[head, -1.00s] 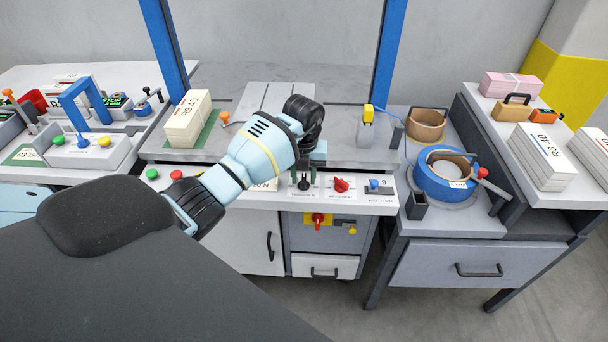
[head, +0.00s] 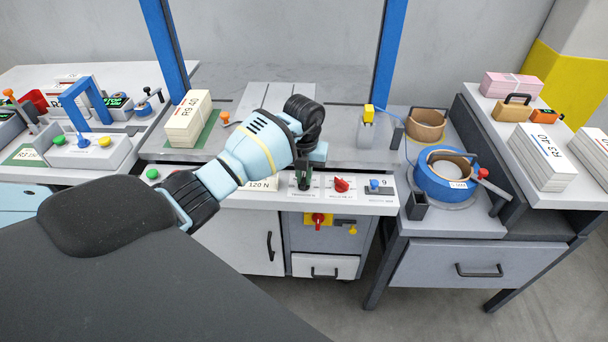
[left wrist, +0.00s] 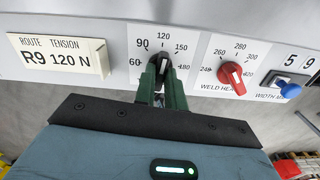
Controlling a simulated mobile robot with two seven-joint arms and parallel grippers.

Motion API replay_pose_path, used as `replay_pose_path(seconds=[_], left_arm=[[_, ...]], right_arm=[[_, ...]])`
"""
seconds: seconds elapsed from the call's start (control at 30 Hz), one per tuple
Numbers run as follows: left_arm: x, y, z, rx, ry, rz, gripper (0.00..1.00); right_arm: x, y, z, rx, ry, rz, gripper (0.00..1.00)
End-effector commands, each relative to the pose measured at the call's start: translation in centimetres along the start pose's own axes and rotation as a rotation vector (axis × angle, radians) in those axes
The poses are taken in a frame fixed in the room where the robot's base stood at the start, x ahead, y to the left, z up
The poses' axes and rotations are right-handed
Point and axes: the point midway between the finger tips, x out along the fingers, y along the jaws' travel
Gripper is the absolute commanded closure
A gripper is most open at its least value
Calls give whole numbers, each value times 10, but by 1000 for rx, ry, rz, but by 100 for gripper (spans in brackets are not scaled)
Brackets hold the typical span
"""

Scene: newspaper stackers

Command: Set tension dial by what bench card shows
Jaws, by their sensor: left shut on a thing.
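The bench card (left wrist: 60,55) reads "ROUTE R9, TENSION 120 N" in the left wrist view. It is partly hidden by my arm in the head view (head: 262,185). The black tension dial (left wrist: 165,60) has marks 60, 90, 120, 150 and 180 around it. Its white pointer mark looks turned up, roughly toward 120; the fingers hide part of the knob. My left gripper (left wrist: 163,82) is shut on this dial, one green finger on each side. In the head view the left gripper (head: 303,180) reaches down to the front panel. My right gripper is not in view.
The red weld heat dial (left wrist: 231,75) sits close to the right of the tension dial, then the blue width knob (left wrist: 290,90). A paper stack labelled R9 40 (head: 188,119) stands on the bench. A blue strap roll (head: 443,177) lies on the right table.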

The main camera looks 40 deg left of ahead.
Motion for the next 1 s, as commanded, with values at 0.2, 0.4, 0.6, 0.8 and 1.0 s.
replay_pose_path(seconds=[0.2,0.4,0.6,0.8,1.0], left_arm=[[0,2,1,171,-1,3,100],[0,2,1,342,0,3,100],[1,1,1,488,0,3,100],[0,1,1,592,-1,1,100],[0,0,1,647,-2,0,100]], right_arm=[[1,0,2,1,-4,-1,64],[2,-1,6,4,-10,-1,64],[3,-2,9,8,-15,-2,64],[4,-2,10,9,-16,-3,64],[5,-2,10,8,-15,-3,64]])
